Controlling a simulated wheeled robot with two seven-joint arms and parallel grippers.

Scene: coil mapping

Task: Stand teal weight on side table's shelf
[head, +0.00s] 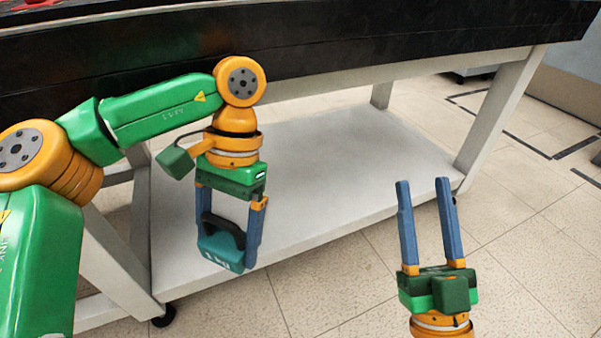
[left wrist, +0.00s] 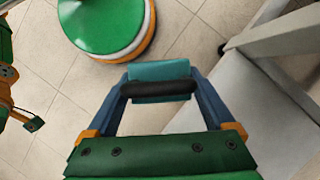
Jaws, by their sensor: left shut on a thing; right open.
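The teal weight (head: 220,251), marked "1 kg" and with a black handle, hangs in my left gripper (head: 227,260). The gripper points down, and its blue fingers are shut on the weight from both sides. In the head view the weight appears in front of the white lower shelf (head: 330,175) of the side table; I cannot tell its height over it. In the left wrist view the weight (left wrist: 160,71) sits between the fingertips, with floor behind it and the shelf (left wrist: 225,110) to the right. My right gripper (head: 424,182) is open and empty, over the floor at the right.
The side table's black top (head: 330,45) overhangs the shelf. A white leg (head: 500,110) stands at the right, and another frame leg (head: 120,265) at the left with a caster (head: 163,316). The shelf surface looks bare. Tiled floor lies in front.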

